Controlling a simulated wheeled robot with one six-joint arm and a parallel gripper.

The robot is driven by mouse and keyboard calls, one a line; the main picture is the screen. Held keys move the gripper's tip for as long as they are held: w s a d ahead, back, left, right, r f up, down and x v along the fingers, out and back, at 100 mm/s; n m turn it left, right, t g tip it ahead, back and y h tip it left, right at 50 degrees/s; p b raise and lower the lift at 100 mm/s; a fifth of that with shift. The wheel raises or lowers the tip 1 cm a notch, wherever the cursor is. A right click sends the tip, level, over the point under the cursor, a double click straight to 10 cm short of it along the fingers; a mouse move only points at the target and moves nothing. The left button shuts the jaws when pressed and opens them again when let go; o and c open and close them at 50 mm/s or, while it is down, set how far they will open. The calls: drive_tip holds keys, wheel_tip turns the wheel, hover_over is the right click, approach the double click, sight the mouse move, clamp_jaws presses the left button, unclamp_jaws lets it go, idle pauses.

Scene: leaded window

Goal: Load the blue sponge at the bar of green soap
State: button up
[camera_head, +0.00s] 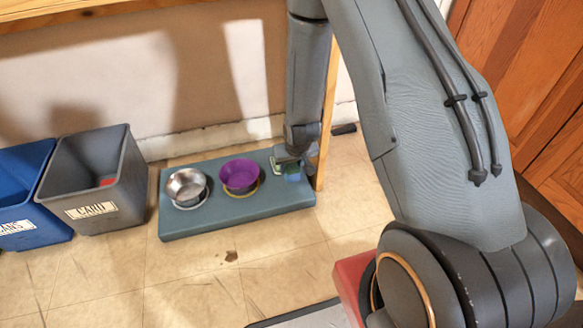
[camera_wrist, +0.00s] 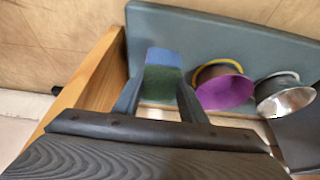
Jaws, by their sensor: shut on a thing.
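My gripper (camera_head: 289,163) is low over the right end of the blue-grey mat (camera_head: 210,220). In the wrist view my gripper (camera_wrist: 162,88) has its fingers on both sides of a small block, the blue sponge (camera_wrist: 164,57), with a blue far part and a green near part (camera_wrist: 162,82). I cannot tell whether the green part belongs to the sponge or is the green soap. In the head view a small green patch (camera_head: 293,169) shows under the gripper, mostly hidden. I cannot tell whether the block touches the mat.
A purple bowl (camera_head: 239,175) and a metal bowl (camera_head: 187,186) stand on the mat, left of my gripper. A wooden post (camera_head: 327,125) is close on its right. A grey bin (camera_head: 98,180) and a blue bin (camera_head: 25,195) stand left.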

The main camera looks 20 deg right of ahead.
drive_tip(key=shift+o, duration=1.3)
drive_tip(key=shift+c, duration=1)
drive_tip(key=w+p, duration=0.9)
drive_tip(key=w, duration=0.5)
drive_tip(key=shift+f+b, duration=1.85)
drive_tip(key=shift+f, duration=1.25)
drive_tip(key=shift+f, duration=0.55)
drive_tip(key=shift+r, duration=0.1)
wheel_tip(320, 180, up, 7)
drive_tip(key=p, duration=0.3)
drive_tip(key=shift+p, duration=0.4)
